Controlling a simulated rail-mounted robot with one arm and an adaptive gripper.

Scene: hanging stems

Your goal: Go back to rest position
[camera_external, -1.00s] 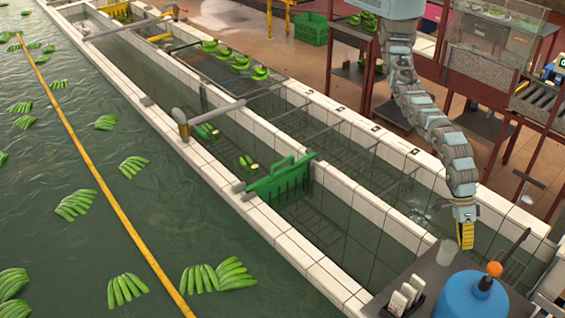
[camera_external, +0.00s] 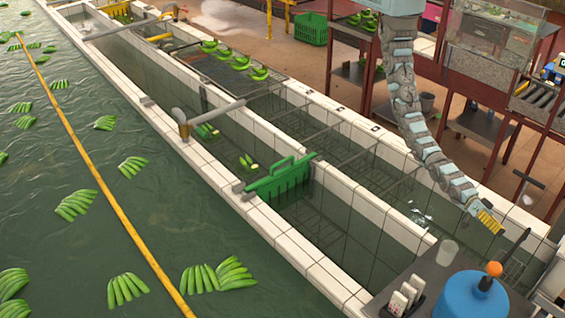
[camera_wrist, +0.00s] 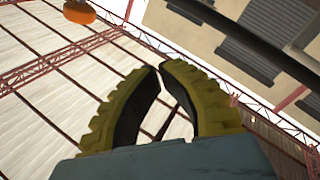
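My arm hangs from above at the right in the external view. My gripper (camera_external: 492,224) has yellow fingers and is tilted toward the lower right, above the right-hand end of the tiled tank. In the wrist view the two ribbed yellow fingers of my gripper (camera_wrist: 163,66) curve inward and their tips come almost together. Only a narrow empty gap shows between them, and nothing is held. The wrist view looks up past the fingers at a pale roof with red trusses.
A blue container with an orange knob (camera_external: 472,294) and a dark tabletop (camera_external: 434,272) are below my gripper. A green comb-like rack (camera_external: 281,182) crosses the tank. Green banana bunches (camera_external: 217,276) float at left. A red-framed stand (camera_external: 478,128) is behind the arm.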

